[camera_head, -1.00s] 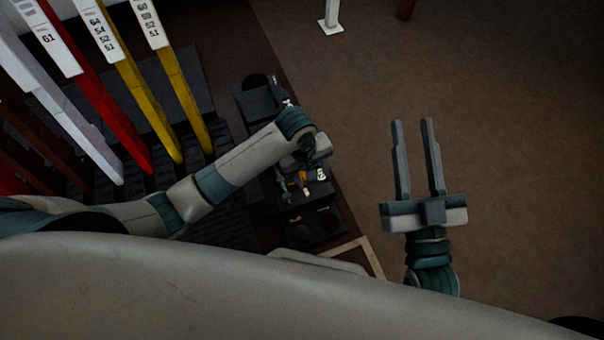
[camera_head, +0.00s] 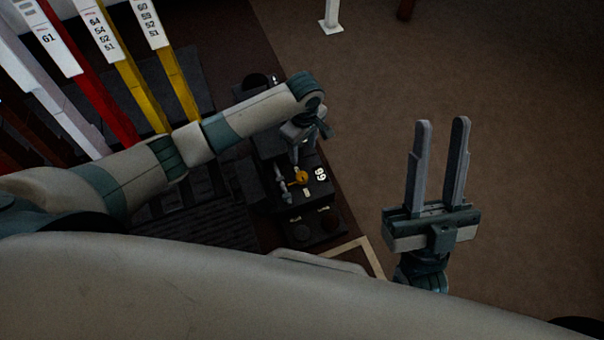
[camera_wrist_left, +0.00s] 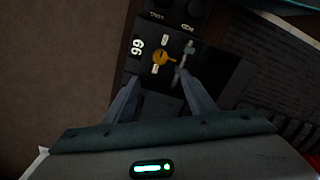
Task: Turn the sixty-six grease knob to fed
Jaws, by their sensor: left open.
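The orange grease knob (camera_head: 301,177) sits on a dark panel beside a white 66 label (camera_head: 320,174). In the left wrist view the knob (camera_wrist_left: 161,57) has a short pointer turned to the right, toward a metal lever, with pale marks above and below it. My left gripper (camera_wrist_left: 160,78) is open, its fingers apart on either side of the space just short of the knob and not touching it. In the head view its fingers are partly hidden by the wrist. My right gripper (camera_head: 441,121) is open and empty, over the floor at the right.
A small grey metal lever (camera_head: 282,184) stands close beside the knob. Two round dark buttons (camera_head: 330,222) are at the panel's near end. Tall red (camera_head: 105,110) and yellow (camera_head: 180,85) levers stand to the left.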

